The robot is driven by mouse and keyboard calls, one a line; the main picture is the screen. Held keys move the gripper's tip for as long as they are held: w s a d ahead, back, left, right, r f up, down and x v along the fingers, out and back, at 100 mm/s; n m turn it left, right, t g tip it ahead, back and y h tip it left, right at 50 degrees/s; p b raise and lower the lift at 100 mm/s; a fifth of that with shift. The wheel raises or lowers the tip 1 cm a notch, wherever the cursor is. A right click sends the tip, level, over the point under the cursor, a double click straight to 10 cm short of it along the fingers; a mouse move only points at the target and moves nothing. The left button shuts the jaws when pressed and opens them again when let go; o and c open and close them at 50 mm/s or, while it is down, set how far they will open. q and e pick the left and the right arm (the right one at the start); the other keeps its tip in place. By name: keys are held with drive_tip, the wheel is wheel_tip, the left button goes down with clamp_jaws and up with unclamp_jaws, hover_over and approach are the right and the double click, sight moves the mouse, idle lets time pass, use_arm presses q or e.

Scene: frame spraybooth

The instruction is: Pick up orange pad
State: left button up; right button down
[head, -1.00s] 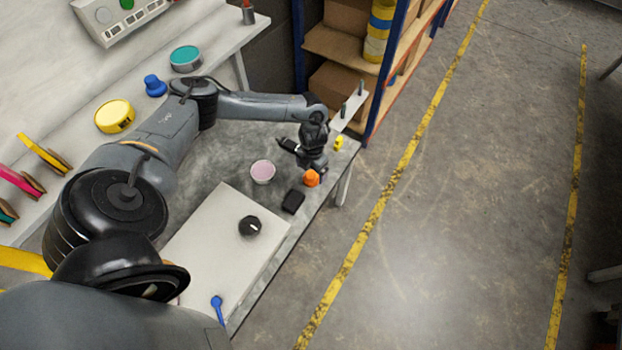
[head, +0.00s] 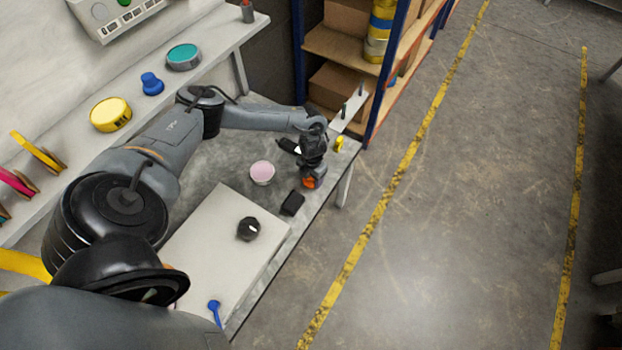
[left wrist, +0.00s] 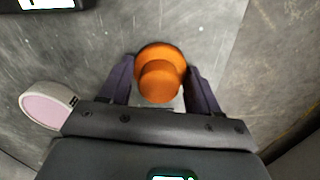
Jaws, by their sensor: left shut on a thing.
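The orange pad (head: 309,184) is at the right end of the grey workbench in the head view, mostly covered by my left gripper (head: 311,178). In the left wrist view the orange pad (left wrist: 161,72) is a round base with a smaller round knob on top. The two dark fingers of my left gripper (left wrist: 160,85) stand on either side of it, shut on it. Whether the pad touches the bench cannot be told. My right gripper is not in view.
A pink-topped white cup (head: 262,173) stands left of the gripper, and a black block (head: 292,203) lies just in front. A white board (head: 215,245) holds a black knob (head: 248,229). A yellow piece (head: 339,144) and an upright-pegged plate (head: 348,110) are behind. The bench edge is close on the right.

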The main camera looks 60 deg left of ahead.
use_arm(q)
drive_tip(key=shift+r, duration=0.1)
drive_tip(key=shift+r+p, duration=0.3)
drive_tip(key=shift+r, duration=0.25)
wheel_tip(320, 180, up, 3)
drive_tip(key=shift+w+d+r+p, duration=0.1)
drive_tip(key=shift+r+p, duration=0.1)
drive_tip(key=shift+p, duration=0.5)
drive_tip(key=w+d+r, duration=0.1)
drive_tip(key=d+r, duration=0.1)
drive_tip(key=d, duration=0.1)
drive_tip(key=w+d+r+p, duration=0.1)
drive_tip(key=w+d+r, duration=0.1)
drive_tip(key=d, duration=0.1)
drive_tip(key=w+d+r+p, duration=0.1)
drive_tip(key=w+d+r, duration=0.1)
drive_tip(key=d, duration=0.2)
drive_tip(key=shift+w+r, duration=0.15)
drive_tip(key=o, duration=0.4)
drive_tip(key=c, duration=0.3)
